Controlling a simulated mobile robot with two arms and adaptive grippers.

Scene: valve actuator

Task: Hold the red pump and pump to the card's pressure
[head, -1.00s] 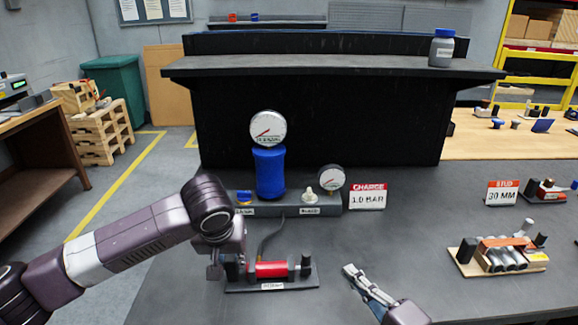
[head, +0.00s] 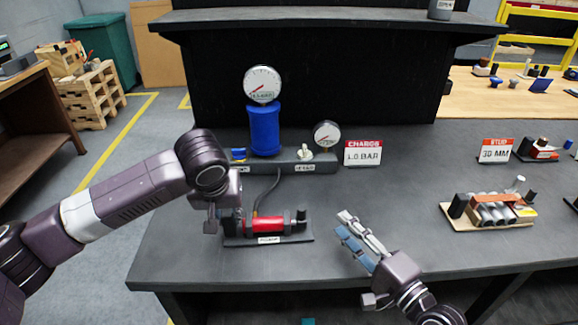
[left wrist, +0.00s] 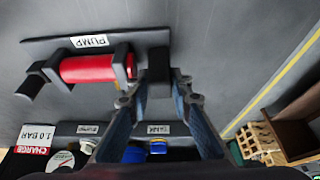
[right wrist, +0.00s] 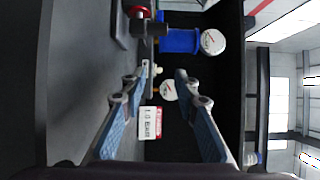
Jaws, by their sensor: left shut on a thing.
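The red pump (head: 264,224) lies on a dark base plate labelled PUMP, with black end blocks and a black handle (head: 301,217) at its right end. My left gripper (head: 226,222) is at the pump's left end; in the left wrist view its fingers (left wrist: 158,88) are shut on the black end block. The red and white card (head: 363,153) reads CHARGE 1.0 BAR. A white round gauge (head: 262,84) sits on the blue tank (head: 264,129); its reading is too small to tell. My right gripper (head: 352,228) is open and empty, right of the pump; its fingers (right wrist: 163,72) stand apart.
A smaller gauge (head: 327,134) and a pale valve knob (head: 305,152) sit on the manifold behind the pump. A STUD 30 MM card (head: 494,151) and a tray of grey cylinders (head: 491,212) are on the right.

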